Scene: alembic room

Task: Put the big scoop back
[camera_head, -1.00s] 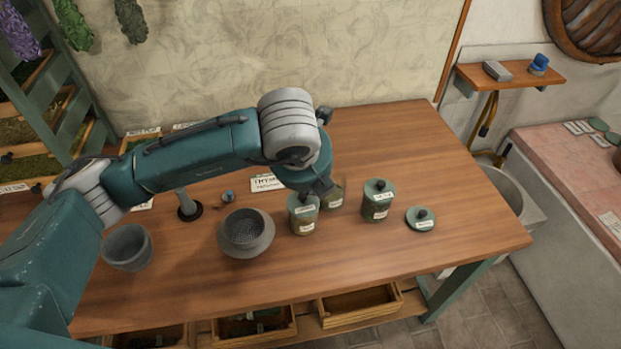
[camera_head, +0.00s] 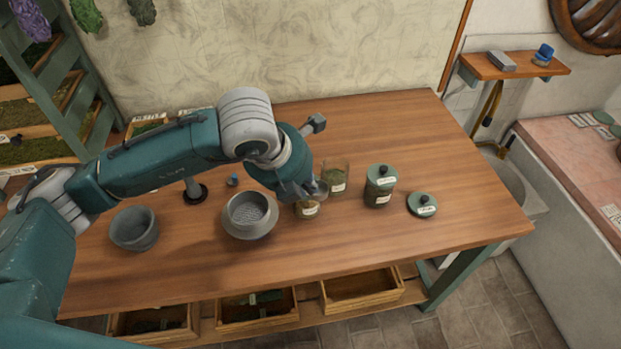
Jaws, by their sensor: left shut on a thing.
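My left gripper (camera_head: 302,190) points down over the table, just above and touching or nearly touching a labelled jar in the picture. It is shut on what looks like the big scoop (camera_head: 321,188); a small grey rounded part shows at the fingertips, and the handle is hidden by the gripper. The labelled jar (camera_head: 307,211) below is partly covered by the gripper. An open glass jar (camera_head: 336,180) with green contents stands just right of it. My right gripper is not in view.
A lidded jar (camera_head: 380,186) and a loose green lid (camera_head: 422,204) stand to the right. A grey sieve bowl (camera_head: 250,215), a grey pot (camera_head: 134,229) and a dark round base with a post (camera_head: 195,193) are left.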

